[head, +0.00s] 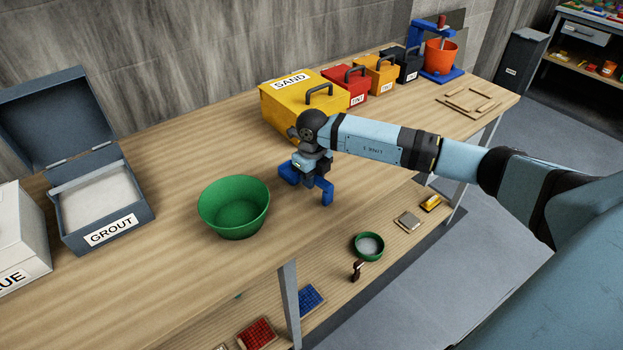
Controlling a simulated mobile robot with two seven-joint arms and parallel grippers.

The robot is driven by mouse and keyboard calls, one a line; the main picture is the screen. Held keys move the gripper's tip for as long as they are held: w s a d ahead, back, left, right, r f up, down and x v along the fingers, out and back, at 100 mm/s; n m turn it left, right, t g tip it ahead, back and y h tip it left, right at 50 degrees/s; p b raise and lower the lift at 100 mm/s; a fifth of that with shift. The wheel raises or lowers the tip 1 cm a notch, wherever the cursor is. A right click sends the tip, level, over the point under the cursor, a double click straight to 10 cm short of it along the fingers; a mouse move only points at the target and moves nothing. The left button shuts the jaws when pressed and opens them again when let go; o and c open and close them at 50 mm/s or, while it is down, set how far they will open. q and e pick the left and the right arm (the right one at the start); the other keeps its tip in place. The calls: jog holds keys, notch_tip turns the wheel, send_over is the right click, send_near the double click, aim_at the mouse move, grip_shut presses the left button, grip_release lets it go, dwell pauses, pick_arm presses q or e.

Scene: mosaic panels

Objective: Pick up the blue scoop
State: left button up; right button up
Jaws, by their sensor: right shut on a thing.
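My right gripper (310,176) is above the wooden table near its front edge, to the right of the green bowl. It is shut on the blue scoop (326,191), whose blue parts show on both sides of the jaws. The middle of the scoop is hidden by the gripper. I cannot tell whether the scoop touches the tabletop. My left gripper is out of view.
The green bowl (234,222) stands left of the gripper. The open grout box (133,221) is farther left. The yellow sand box (279,107) stands close behind the gripper, with several smaller lidded boxes to its right. A lower shelf holds a small green bowl (357,250).

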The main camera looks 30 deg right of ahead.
notch_tip(320, 180, up, 20)
jog(key=b, duration=0.2)
dwell(0.8)
